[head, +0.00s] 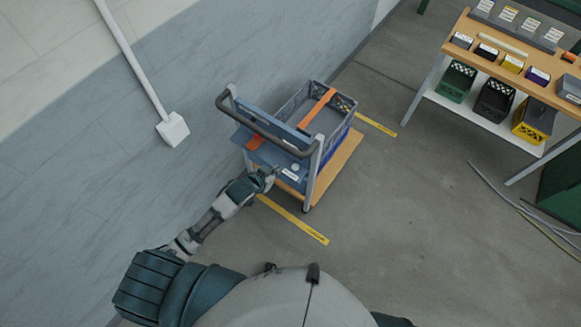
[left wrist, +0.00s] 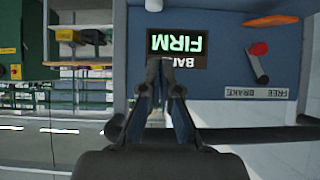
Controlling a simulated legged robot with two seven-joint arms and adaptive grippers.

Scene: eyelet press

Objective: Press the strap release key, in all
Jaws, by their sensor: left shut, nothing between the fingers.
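A trolley (head: 313,170) stands by the wall with a blue control panel (head: 268,155) under its dark push handle (head: 262,128). An orange strap (head: 318,106) crosses the grey crate on it. In the left wrist view the panel (left wrist: 225,75) carries a display (left wrist: 178,42) with green letters FIRM, upside down. A red-knobbed lever (left wrist: 259,58) and a label reading FREE BRAKE (left wrist: 256,93) are beside it. My left gripper (head: 272,178) is shut and empty at the panel; its fingertips (left wrist: 163,64) overlap the display's edge. I cannot tell whether they touch. No strap release key is clearly identifiable.
A bench (head: 450,45) with bins and crates stands at the right. Yellow floor strips (head: 295,221) lie beside the trolley. A conduit with a white box (head: 173,129) runs on the wall. The floor between trolley and bench is clear.

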